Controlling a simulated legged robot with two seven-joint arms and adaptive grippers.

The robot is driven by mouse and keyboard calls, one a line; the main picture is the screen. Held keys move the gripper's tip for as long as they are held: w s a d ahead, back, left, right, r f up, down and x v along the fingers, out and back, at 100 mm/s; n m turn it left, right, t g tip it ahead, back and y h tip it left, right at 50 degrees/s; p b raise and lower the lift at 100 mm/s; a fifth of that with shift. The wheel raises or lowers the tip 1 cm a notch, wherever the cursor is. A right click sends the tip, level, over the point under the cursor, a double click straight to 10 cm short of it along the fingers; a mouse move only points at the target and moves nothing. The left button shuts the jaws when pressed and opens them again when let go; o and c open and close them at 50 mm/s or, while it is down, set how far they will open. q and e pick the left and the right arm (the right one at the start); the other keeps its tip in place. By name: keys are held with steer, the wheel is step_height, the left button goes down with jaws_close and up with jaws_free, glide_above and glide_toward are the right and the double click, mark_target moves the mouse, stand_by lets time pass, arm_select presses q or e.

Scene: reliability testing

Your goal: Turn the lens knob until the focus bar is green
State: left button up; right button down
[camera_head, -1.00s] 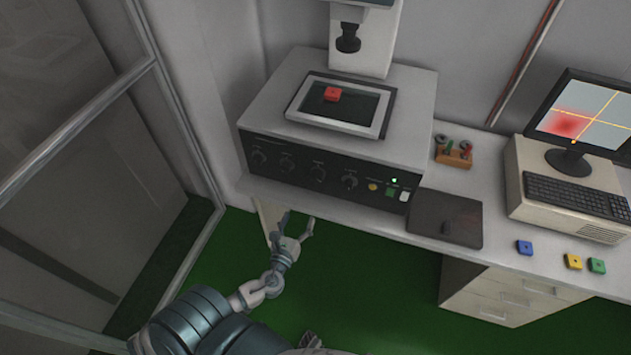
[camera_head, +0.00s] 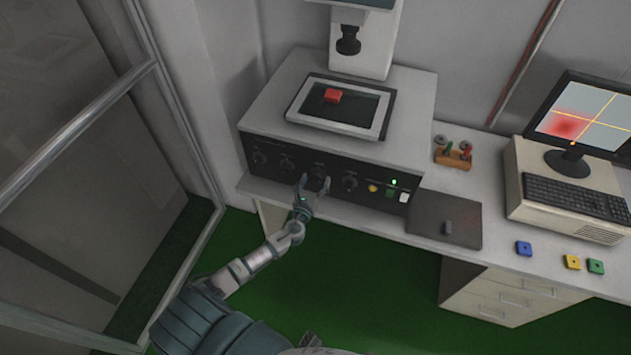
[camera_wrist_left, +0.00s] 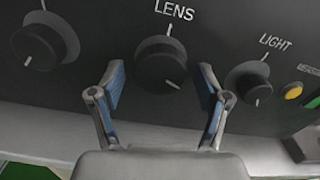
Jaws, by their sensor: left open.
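The lens knob (camera_wrist_left: 162,68) is a round black dial under the label LENS in the left wrist view. In the head view the lens knob (camera_head: 319,171) is on the machine's black front panel, just above my left gripper. My left gripper (camera_wrist_left: 162,88) is open, its blue-padded fingers to the left and right of the lower part of the knob, with gaps on both sides. It also shows in the head view (camera_head: 315,184). The monitor (camera_head: 583,112) shows a blurred red patch and yellow crosshairs; I cannot make out a focus bar. My right gripper is not in view.
The light knob (camera_wrist_left: 248,82) is close to the right finger, and another knob (camera_wrist_left: 45,46) is at the left. A red block (camera_head: 332,95) lies on the machine's stage. A dark pad (camera_head: 425,222) and small coloured blocks lie on the counter to the right.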

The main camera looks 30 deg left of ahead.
arm_select(q)
steer(key=c, duration=1.2)
steer(key=shift+o, duration=0.2)
